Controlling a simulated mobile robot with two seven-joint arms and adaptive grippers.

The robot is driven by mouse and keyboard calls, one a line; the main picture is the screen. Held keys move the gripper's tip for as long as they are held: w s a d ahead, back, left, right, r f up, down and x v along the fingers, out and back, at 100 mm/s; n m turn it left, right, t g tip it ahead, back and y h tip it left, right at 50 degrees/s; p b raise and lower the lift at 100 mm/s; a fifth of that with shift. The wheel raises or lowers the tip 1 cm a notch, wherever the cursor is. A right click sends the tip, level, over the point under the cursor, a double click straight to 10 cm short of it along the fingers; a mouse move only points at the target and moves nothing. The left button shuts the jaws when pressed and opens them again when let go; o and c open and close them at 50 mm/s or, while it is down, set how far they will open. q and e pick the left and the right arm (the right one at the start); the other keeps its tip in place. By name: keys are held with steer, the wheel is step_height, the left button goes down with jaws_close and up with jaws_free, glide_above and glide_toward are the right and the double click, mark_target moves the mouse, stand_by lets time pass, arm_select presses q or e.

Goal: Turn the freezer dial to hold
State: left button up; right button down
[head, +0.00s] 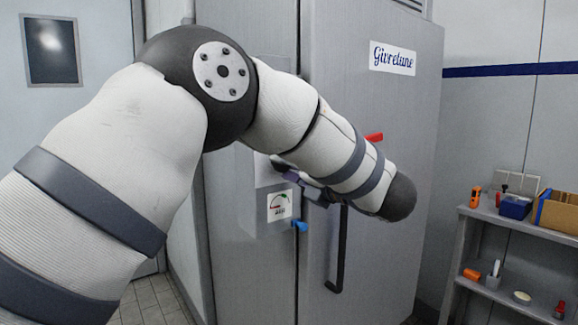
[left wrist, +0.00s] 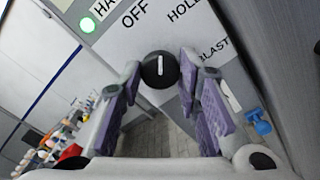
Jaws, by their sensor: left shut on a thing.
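The freezer dial (left wrist: 160,70) is a round black knob with a white pointer line, in the left wrist view. The line stands about upright in the picture, between the OFF label (left wrist: 133,13) at upper left and the HOLD label (left wrist: 184,8) at upper right. The BLAST label (left wrist: 213,50) is to the right. My left gripper (left wrist: 160,64) is shut on the dial, one purple-padded finger on each side. In the head view my left gripper (head: 283,170) is at the control panel on the grey freezer (head: 375,100), and my arm hides the dial. My right gripper is not in view.
A gauge label (head: 280,206) and a blue piece (head: 300,226) sit below the panel. A black door handle (head: 339,250) and a red piece (head: 374,137) are near my forearm. A shelf (head: 520,230) with small items stands right. A green light (left wrist: 87,25) glows.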

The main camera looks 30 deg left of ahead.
arm_select(q)
steer(key=shift+m, duration=1.9)
steer(key=o, duration=1.1)
steer(key=shift+o, duration=0.2)
steer(key=shift+d, duration=0.1)
steer(key=v, duration=1.2)
